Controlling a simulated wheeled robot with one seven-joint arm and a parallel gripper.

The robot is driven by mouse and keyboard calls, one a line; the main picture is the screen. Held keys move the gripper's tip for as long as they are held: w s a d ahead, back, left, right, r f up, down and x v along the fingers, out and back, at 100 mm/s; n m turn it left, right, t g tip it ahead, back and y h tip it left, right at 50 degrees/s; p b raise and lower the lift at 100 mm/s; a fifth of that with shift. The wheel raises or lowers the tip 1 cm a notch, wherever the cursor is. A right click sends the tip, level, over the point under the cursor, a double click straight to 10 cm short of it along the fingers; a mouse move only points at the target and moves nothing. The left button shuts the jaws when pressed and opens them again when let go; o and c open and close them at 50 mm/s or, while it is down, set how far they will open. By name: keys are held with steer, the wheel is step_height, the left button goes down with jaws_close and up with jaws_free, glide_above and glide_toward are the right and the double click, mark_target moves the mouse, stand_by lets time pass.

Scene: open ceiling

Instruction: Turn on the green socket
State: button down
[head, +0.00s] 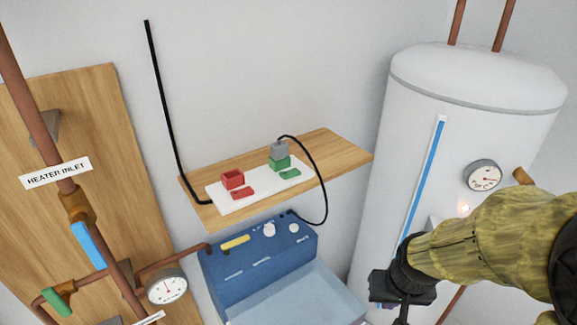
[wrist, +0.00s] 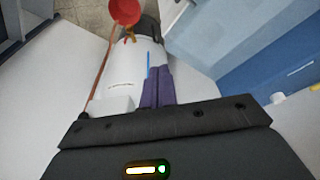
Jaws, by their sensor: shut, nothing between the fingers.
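A white power strip (head: 217,203) lies on a wooden shelf on the wall in the head view. Its green socket (head: 279,163) is at the right end, with a grey plug (head: 279,149) and black cord in it. A green switch (head: 290,174) sits in front of that socket. A red socket (head: 232,178) and red switch (head: 243,193) are at the left end. My gripper is low and right of the shelf, apart from the strip. Its purple fingers (wrist: 158,88) are together and empty in the wrist view. The strip is not visible in the wrist view.
A blue machine (head: 257,257) with knobs stands below the shelf (head: 335,153). A white tank (head: 395,165) with a gauge stands to the right, behind my arm. Copper pipes and a wooden panel (head: 105,130) are at the left. The wall above the shelf is mostly clear.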

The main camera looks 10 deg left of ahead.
steer(key=w+a+r+n+p, duration=0.2)
steer(key=w+a+r, duration=0.2)
steer(key=w+r, duration=0.35)
step_height(320, 180, up, 28)
steer(key=n+g+y+p, duration=0.1)
steer(key=n+g+p, duration=0.3)
steer(key=n+p, duration=0.25)
glide_above(284, 173)
steer(key=w+d, duration=0.1)
steer(key=d, duration=0.1)
steer(key=shift+w+a+f, duration=0.2)
steer(key=f, duration=0.4)
steer(key=a+f+p, duration=0.1)
steer(key=f, duration=0.4)
steer(key=s+f, duration=0.1)
steer(key=f, duration=0.4)
steer(key=shift+s+a+p, duration=0.1)
steer(key=shift+a+p, duration=0.05)
steer(key=shift+p, duration=0.15)
